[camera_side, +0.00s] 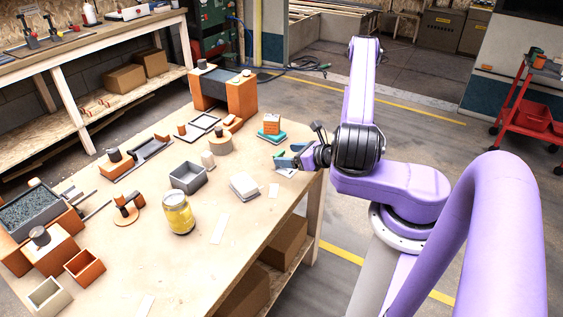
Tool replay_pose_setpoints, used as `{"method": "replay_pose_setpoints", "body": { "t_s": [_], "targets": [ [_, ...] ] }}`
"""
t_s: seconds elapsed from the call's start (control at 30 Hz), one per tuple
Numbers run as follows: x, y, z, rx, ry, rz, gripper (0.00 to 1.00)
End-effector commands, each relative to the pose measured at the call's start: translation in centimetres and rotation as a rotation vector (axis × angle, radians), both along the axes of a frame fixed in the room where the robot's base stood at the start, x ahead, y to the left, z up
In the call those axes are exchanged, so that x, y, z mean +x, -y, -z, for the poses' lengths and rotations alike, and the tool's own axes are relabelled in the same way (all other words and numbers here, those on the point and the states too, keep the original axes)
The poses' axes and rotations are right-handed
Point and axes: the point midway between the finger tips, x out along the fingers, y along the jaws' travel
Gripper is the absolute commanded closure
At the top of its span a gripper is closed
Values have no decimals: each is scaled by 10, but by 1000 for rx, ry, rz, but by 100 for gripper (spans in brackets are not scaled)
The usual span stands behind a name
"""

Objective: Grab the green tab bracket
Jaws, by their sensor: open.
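A small green piece (279,154), which looks like the green tab bracket, is on the right side of the wooden table (215,255), near the table edge. My gripper (284,156) is open at that edge, its grey-blue fingers pointing left at the green piece. The fingers partly cover the piece, so its full shape is hidden. I cannot tell whether they touch it. Nothing is visibly held.
An orange block on a teal base (271,126) stands just behind my gripper. White stacked plates (244,186), a grey open box (188,177) and a yellow jar (177,213) stand to the left. The front right tabletop is mostly clear.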

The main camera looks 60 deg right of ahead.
Motion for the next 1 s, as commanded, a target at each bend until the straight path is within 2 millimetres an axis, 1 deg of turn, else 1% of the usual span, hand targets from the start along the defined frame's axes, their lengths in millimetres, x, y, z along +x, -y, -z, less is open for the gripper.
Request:
{"method": "replay_pose_setpoints", "body": {
  "t_s": [0.3, 0.37, 0.5, 0.67, 0.7, 0.77, 0.8, 0.87, 0.9, 1.0],
  "targets": [
    [37, 2, 14, -1, 1, -5, 18],
    [42, 3, 17, -2, 1, -3, 18],
    [47, 4, 19, 0, 1, -1, 18],
    [47, 4, 19, 0, 1, 0, 18],
    [47, 4, 19, 0, 1, 0, 21],
    [47, 4, 19, 0, 1, 0, 41],
    [47, 4, 19, 0, 0, 0, 54],
    [47, 4, 19, 0, 0, 0, 73],
    [47, 4, 19, 0, 0, 0, 77],
    [47, 4, 18, 0, 1, 0, 77]
  ]
}}
